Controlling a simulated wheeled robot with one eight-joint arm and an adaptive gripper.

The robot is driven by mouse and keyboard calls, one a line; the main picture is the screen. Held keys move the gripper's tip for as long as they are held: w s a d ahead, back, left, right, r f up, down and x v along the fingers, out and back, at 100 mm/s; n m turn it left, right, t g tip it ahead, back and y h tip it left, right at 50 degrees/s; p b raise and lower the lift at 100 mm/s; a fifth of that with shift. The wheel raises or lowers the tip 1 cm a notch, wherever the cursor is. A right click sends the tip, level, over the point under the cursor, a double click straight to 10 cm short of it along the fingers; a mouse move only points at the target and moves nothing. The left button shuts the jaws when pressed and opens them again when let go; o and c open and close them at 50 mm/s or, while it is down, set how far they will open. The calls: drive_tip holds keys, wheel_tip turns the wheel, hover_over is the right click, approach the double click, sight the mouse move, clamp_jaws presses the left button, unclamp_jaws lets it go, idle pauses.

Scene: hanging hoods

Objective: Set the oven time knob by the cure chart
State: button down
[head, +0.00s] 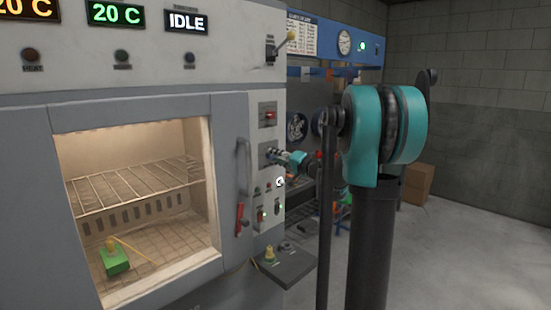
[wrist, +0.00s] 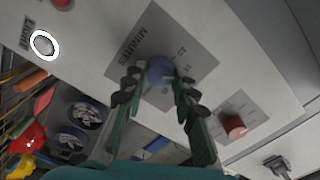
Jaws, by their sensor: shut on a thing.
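The blue time knob (wrist: 160,70) sits on a grey plate (wrist: 184,32) lettered MINUTES in the wrist view. My gripper (wrist: 157,80) is shut on this knob, one finger on each side. The printed numbers are only partly readable, and the knob's pointer cannot be made out. In the head view my gripper (head: 274,155) reaches the right-hand panel of the oven (head: 228,140) and covers the knob. A white printed sheet (head: 302,36) hangs behind the oven; its text is too small to read, so I cannot tell if it is the cure chart.
A red knob (wrist: 235,127) sits on the neighbouring plate. A white-ringed light button (wrist: 44,45) is on the other side. The display (head: 187,22) reads IDLE. The lit oven chamber holds a wire rack (head: 135,182) and a green block (head: 115,261). A small shelf (head: 290,265) juts out below.

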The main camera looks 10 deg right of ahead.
drive_tip(key=shift+s+f+n, duration=0.1)
drive_tip(key=shift+n, duration=0.3)
drive_tip(key=c, duration=1.2)
unclamp_jaws()
drive_tip(key=v, duration=1.2)
